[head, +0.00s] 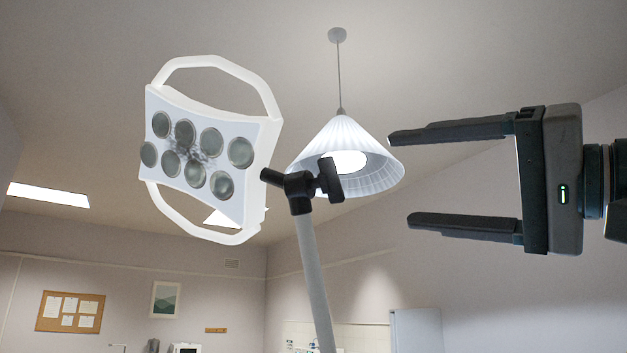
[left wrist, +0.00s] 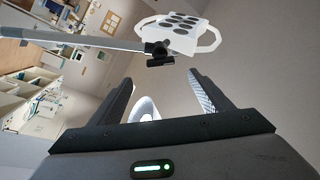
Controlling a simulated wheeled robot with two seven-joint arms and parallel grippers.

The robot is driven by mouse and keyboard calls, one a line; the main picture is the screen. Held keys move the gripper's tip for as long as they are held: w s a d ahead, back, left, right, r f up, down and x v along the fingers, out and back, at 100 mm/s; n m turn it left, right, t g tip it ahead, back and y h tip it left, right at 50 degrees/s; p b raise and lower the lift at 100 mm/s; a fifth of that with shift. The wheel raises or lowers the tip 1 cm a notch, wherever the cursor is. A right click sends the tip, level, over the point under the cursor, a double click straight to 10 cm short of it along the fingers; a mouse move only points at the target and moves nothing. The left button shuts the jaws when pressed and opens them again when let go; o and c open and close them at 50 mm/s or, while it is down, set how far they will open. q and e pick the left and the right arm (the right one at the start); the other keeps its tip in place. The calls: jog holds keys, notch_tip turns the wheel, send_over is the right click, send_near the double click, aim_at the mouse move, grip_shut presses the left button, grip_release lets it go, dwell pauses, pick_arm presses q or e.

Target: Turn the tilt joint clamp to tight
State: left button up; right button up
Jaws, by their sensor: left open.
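The tilt joint clamp (head: 330,180) is a black T-shaped handle on the dark joint at the top of the grey lamp pole (head: 315,270), beside the lamp head. In the head view its bar stands nearly upright. The clamp and joint also show in the left wrist view (left wrist: 159,61), beyond the fingertips. My left gripper (head: 400,179) is open and empty, to the right of the clamp and apart from it, fingers pointing left toward it. Its fingers frame the lower middle of the left wrist view (left wrist: 160,77). My right gripper is not in view.
The white lamp head (head: 200,150) with several round lights and two handle loops is left of the joint. A pleated pendant lampshade (head: 350,160) hangs from the ceiling, overlapping the clamp in the head view. The space between gripper and clamp looks clear.

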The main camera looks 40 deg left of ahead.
aim_at(312, 176)
pick_arm(q)
jog(key=shift+a+r, duration=0.1)
jog(key=shift+r, duration=0.05)
jog(key=p+x, duration=0.8)
jog(key=x, duration=0.9)
jog(key=shift+a, duration=0.1)
jog(key=c, duration=1)
